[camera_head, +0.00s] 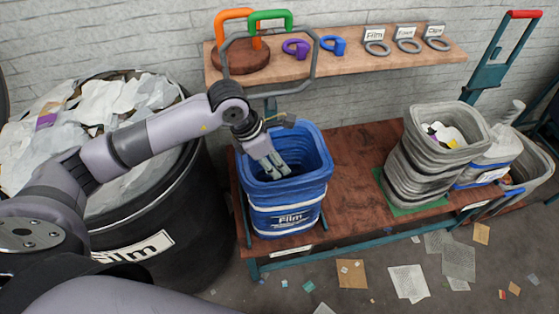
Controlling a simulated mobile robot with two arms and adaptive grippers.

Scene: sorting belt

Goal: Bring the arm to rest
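My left arm (150,142) reaches in from the left, across the front of the large black Film barrel (185,255). Its gripper (274,168) is over the mouth of the blue Film bin (290,215), pointing down, with its fingertips inside the rim. The two fingers look close together, but I cannot tell whether they are fully shut. I see nothing clearly held between them. My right gripper is not in view.
A wooden shelf (400,58) with coloured hooks and labelled rings runs along the wall behind. Paper scraps (408,282) litter the floor. The bench between the bins is clear.

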